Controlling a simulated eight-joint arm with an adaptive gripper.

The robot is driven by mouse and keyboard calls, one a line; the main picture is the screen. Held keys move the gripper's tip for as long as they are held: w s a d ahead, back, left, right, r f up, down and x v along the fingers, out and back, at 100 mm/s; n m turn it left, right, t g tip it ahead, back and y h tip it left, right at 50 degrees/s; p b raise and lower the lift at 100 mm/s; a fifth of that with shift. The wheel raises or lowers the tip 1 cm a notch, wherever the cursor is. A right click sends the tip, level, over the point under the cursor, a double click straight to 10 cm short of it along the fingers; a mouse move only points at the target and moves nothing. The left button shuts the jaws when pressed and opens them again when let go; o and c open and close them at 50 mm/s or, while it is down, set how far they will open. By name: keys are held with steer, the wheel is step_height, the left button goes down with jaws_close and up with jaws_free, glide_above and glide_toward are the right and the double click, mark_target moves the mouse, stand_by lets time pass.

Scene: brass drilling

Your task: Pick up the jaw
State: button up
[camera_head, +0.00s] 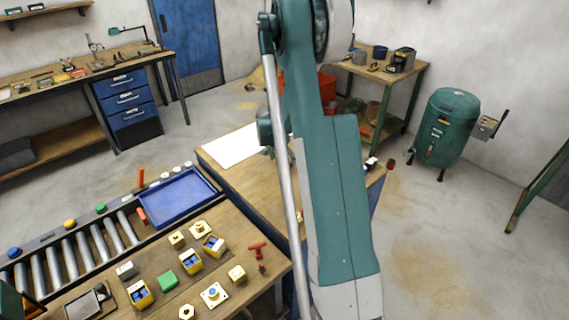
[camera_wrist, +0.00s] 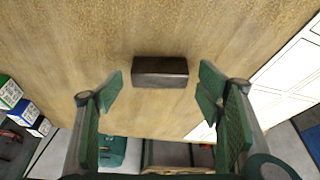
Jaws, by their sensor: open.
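The jaw appears to be the dark brown rectangular block (camera_wrist: 160,72) lying on the wooden tabletop in the wrist view, its long side running left to right. My gripper (camera_wrist: 162,88) is open, with one green-padded finger on each side of the block and clear gaps between. The block lies slightly beyond the fingertips in the picture, and nothing is held. I cannot tell the exact height of the fingers above the table. In the head view my arm covers much of the workbench (camera_head: 232,180), and the block is not visible there.
A white sheet (camera_wrist: 290,75) lies right of the block in the wrist view. Bare wood surrounds the block. In the head view, a blue tray (camera_head: 178,197) and a roller conveyor (camera_head: 70,260) are at left, near a table of small coloured parts. A green tank (camera_head: 447,128) stands right.

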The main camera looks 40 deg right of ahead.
mark_target(285, 159)
steer(key=shift+d+f, duration=0.3)
steer(key=shift+f, duration=0.35)
steer(key=shift+c, duration=0.6)
steer(key=c, duration=1.3)
steer(key=shift+w+r, duration=0.1)
steer(key=shift+r, duration=0.05)
steer(key=shift+r, duration=4.9)
